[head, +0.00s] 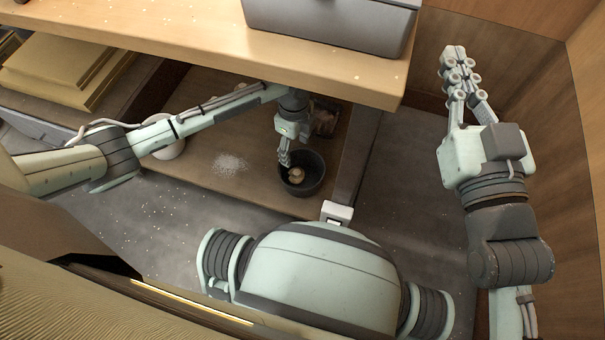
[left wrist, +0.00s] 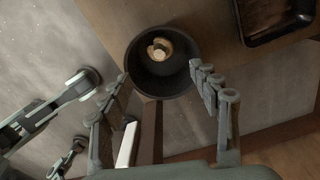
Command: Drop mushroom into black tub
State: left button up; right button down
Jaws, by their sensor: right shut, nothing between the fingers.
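The black tub (head: 309,185) stands on the lower wooden surface in the head view. A pale brown mushroom (head: 295,174) lies inside it. In the left wrist view the tub (left wrist: 162,84) is just beyond my fingers, and the mushroom (left wrist: 160,48) rests within its walls. My left gripper (head: 284,160) is at the tub's rim, above its left part. In the left wrist view its fingers (left wrist: 163,83) are spread wide with nothing between them. My right gripper (head: 459,65) is raised at the right, far from the tub, shut and empty.
A black tray (left wrist: 278,18) lies beside the tub; in the head view it is partly behind my left wrist. A pile of white bits (head: 230,164) and a white bowl (head: 168,150) are to the left. A wooden shelf (head: 210,45) with a grey bin (head: 335,25) overhangs the surface.

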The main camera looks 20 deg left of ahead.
pick_arm(q)
notch_tip(320, 180, up, 8)
jog(key=shift+f, duration=0.2)
dwell(0.5)
dwell(0.3)
